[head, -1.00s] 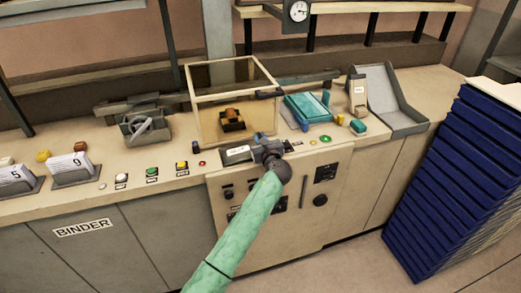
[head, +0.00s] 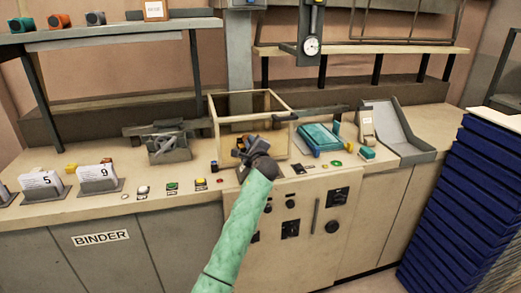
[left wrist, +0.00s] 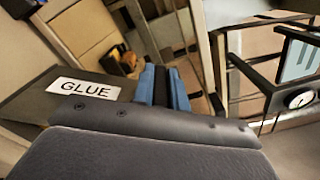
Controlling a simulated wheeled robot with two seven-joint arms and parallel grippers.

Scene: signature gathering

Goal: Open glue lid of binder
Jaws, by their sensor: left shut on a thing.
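The glue lid (left wrist: 40,105) is a dark grey plate with a white GLUE label (left wrist: 86,88), seen in the left wrist view. My left gripper (left wrist: 165,88) is shut on it at its edge, with the blue finger pads close together just right of the label. In the head view my left gripper (head: 249,148) is at the front of the binder's tan-framed box (head: 292,108), above the counter's front edge. It and my arm hide most of the lid there, so its exact tilt cannot be told. My right gripper is not in view.
Coloured buttons (head: 172,186) line the counter front left of my arm. A teal block (head: 320,137) and a grey chute (head: 398,130) stand to the right. Blue stacked trays (head: 445,200) are at the far right. The control panel (head: 292,225) is below.

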